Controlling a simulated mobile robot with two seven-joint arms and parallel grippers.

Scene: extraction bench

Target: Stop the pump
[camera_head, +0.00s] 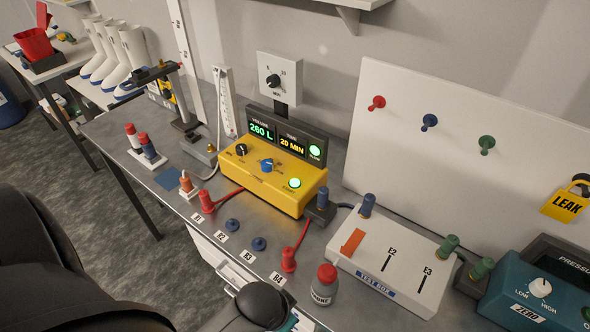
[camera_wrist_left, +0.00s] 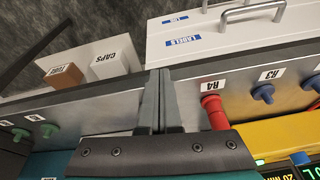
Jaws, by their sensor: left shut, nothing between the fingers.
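A yellow pump unit (camera_head: 273,188) stands on the bench in the head view. It has a black knob (camera_head: 241,150), a blue knob (camera_head: 267,165) and a lit green button (camera_head: 295,183) that seems labelled START. Its dark display (camera_head: 285,136) reads 260 L and 20 MIN, with a lit green lamp (camera_head: 315,151) on the right. In the left wrist view my left gripper (camera_wrist_left: 160,75) has its fingers together and empty, near the bench's front edge beside the red R4 plug (camera_wrist_left: 213,111). The yellow unit's edge (camera_wrist_left: 290,135) shows at right there. My right gripper is not seen.
A grey bottle with a red cap (camera_head: 325,286) and a white test box (camera_head: 392,263) stand right of the pump. A red cable runs to the R4 plug (camera_head: 288,259). A teal pressure unit (camera_head: 535,292) is far right. Drawers (camera_wrist_left: 215,45) lie below the bench edge.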

